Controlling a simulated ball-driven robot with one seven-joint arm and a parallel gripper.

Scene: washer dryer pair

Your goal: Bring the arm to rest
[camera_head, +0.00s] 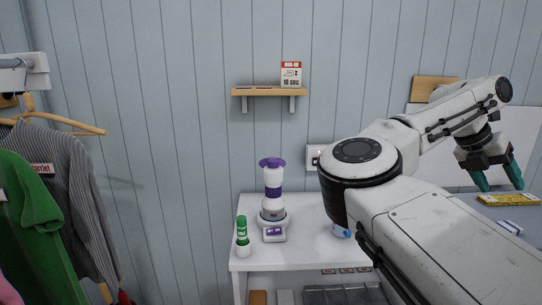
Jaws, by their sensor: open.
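My arm (415,210) reaches in from the lower right, bends at a large joint and extends to the upper right. My gripper (499,177) hangs from its end at the far right, with two teal fingertips apart and nothing between them. It appears in front of or above a grey surface at the right; the exact gap to that surface is not clear.
A white table (300,246) holds a purple-and-white device (273,203) and a green-capped bottle (242,231). A yellow packet (509,200) lies below the gripper. A small wooden shelf (270,92) is on the wall. Clothes (70,195) hang at left.

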